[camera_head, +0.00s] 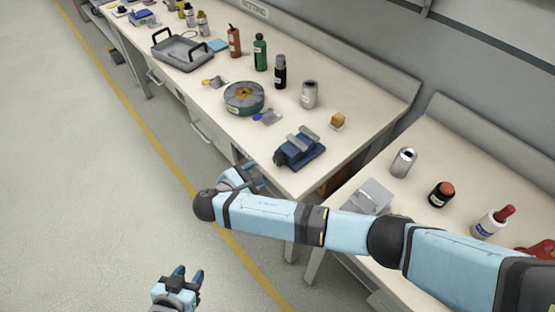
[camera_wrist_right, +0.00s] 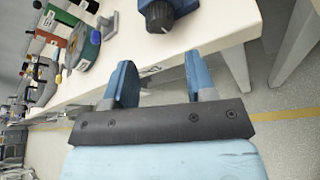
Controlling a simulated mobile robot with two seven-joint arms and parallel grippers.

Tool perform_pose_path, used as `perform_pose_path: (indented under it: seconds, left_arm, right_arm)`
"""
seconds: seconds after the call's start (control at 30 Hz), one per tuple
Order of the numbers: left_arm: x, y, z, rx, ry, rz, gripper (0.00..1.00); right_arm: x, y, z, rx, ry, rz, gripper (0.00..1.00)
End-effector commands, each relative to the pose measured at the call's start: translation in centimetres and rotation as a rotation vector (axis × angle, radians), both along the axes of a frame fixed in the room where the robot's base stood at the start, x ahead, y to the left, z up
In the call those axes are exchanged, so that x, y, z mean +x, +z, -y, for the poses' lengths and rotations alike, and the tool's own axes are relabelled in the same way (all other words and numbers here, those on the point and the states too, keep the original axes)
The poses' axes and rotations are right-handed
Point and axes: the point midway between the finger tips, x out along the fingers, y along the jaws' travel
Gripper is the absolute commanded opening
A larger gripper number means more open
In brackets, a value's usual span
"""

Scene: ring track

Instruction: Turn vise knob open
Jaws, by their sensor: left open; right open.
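A blue vise (camera_head: 303,150) with grey jaws sits near the front corner of the long workbench. Its dark knob (camera_head: 280,158) faces the bench's front edge. The knob also shows in the right wrist view (camera_wrist_right: 160,17), at the top, beyond the fingertips. My right gripper (camera_head: 256,176) is open and empty just off the bench edge, apart from the knob. In the right wrist view its two blue fingers (camera_wrist_right: 158,66) are spread, with the knob above the gap. My left gripper (camera_head: 187,276) is open and empty over the floor, away from the bench.
A second bench (camera_head: 415,195) with a silver can (camera_head: 403,162) stands to the right. The floor at left is clear.

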Motion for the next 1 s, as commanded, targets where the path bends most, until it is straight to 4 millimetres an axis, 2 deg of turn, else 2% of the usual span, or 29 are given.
perform_pose_path:
  seconds: [0.2, 0.43, 0.6, 0.9, 0.93, 1.0]
  left_arm:
    - [0.0, 0.0, 0.0, 0.001, 0.000, -0.002, 0.42]
    - [0.0, 0.0, 0.0, 0.000, 0.000, 0.000, 0.42]
    - [0.1, 0.0, 0.1, 0.000, 0.000, 0.001, 0.42]
    - [0.1, 0.1, 0.1, -0.001, 0.001, 0.002, 0.42]
    - [0.1, 0.1, 0.1, -0.001, 0.001, 0.002, 0.42]
    - [0.1, 0.1, 0.1, -0.002, 0.001, 0.003, 0.42]
  right_arm:
    - [3.4, -1.6, 3.3, -0.002, -0.003, 0.000, 0.51]
    - [5.9, -2.9, 5.6, 0.000, -0.001, -0.001, 0.51]
    - [6.7, -3.4, 6.4, 0.001, 0.000, -0.001, 0.51]
    - [6.9, -3.5, 6.5, 0.003, 0.000, -0.001, 0.51]
    - [6.9, -3.5, 6.5, 0.003, 0.000, -0.001, 0.46]
    - [6.8, -3.5, 6.5, 0.003, 0.000, -0.001, 0.30]
